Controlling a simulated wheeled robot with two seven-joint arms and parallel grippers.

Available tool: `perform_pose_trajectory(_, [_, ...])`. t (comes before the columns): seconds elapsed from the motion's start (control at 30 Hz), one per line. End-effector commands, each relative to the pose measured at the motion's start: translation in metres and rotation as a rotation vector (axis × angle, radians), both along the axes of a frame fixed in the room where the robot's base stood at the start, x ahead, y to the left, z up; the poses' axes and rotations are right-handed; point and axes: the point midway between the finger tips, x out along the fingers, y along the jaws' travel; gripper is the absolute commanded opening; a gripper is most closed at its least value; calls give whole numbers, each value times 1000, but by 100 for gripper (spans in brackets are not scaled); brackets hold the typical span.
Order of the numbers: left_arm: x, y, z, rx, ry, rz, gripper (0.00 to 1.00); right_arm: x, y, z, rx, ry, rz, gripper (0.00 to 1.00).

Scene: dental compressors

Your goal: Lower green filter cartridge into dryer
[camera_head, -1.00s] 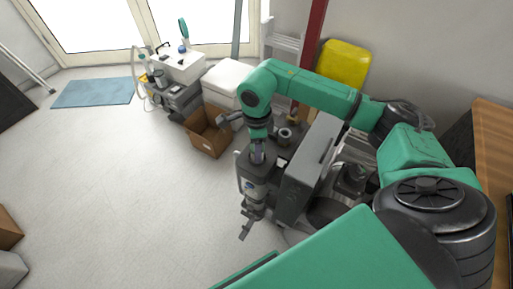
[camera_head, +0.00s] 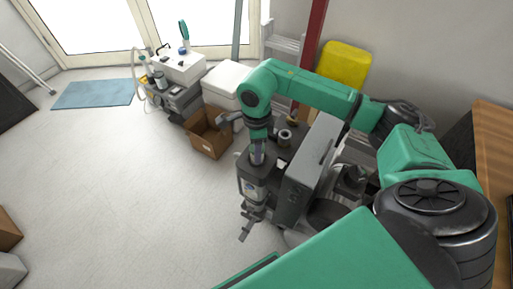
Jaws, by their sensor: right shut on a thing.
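My right arm reaches in from the right, over the grey compressor unit, and its wrist points down. My right gripper (camera_head: 250,220) is low beside the unit's left side, small and partly lost against dark parts. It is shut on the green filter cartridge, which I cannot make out. The grey upright housing (camera_head: 308,165) stands just right of the gripper. I cannot tell which part is the dryer, or whether the cartridge touches it. My left gripper is not in view.
An open cardboard box (camera_head: 208,139) stands left of the unit, with a white box (camera_head: 226,82) behind it. A yellow container (camera_head: 343,65) is by the wall. A wooden surface (camera_head: 497,150) is at right. The floor at left is mostly clear.

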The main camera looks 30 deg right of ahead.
Motion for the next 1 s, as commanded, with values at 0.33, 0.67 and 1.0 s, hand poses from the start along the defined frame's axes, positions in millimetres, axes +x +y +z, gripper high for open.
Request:
perform_pose_trajectory(0.33, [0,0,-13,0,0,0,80,0,0,-14,0,0,0,0])
perform_pose_trajectory(0.67, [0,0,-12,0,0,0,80,0,0,-13,0,0,0,85])
perform_pose_trajectory(1.0, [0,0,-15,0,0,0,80,1,0,24,0,-4,-1,85])
